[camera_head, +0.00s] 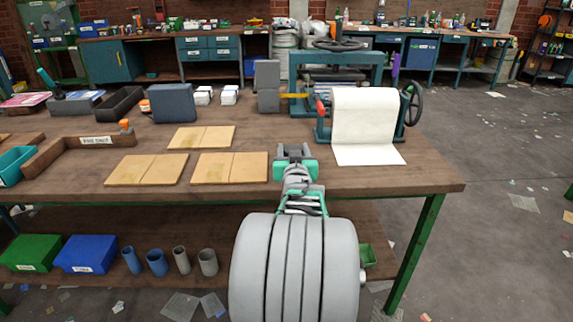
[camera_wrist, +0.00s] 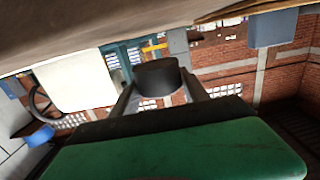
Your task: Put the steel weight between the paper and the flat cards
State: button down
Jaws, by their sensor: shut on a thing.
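My gripper (camera_head: 294,152) is at the front part of the table, between the flat cards on its left and the paper on its right. It is shut on a dark, short cylinder, the steel weight (camera_wrist: 157,74), seen between the fingers in the wrist view. My gripper mostly hides the weight in the head view. I cannot tell whether the weight touches the tabletop. The white paper (camera_head: 363,115) hangs from a roller press onto the table; it also shows in the wrist view (camera_wrist: 75,82). Tan flat cards lie in three groups, the nearest (camera_head: 230,167) just left of my gripper.
The roller press has a dark handwheel (camera_head: 413,104) at right. Grey blocks (camera_head: 268,86) and a blue-grey block (camera_head: 172,103) stand behind. Bare tabletop lies between cards and paper, and at the right front corner.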

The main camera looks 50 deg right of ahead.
jog(key=f, duration=0.1)
jog(key=f+b, duration=0.2)
jog(key=shift+w+d+f, duration=0.25)
jog(key=shift+w+f, duration=0.1)
jog(key=shift+f, duration=0.05)
jog(key=shift+w+a+r, duration=0.15)
jog(key=shift+a, duration=0.05)
jog(key=shift+f, duration=0.2)
jog(key=c, duration=1)
grip_release()
jog(key=shift+f, duration=0.2)
jog(key=o, duration=0.4)
jog(key=shift+r, duration=0.1)
jog(key=shift+o, duration=0.2)
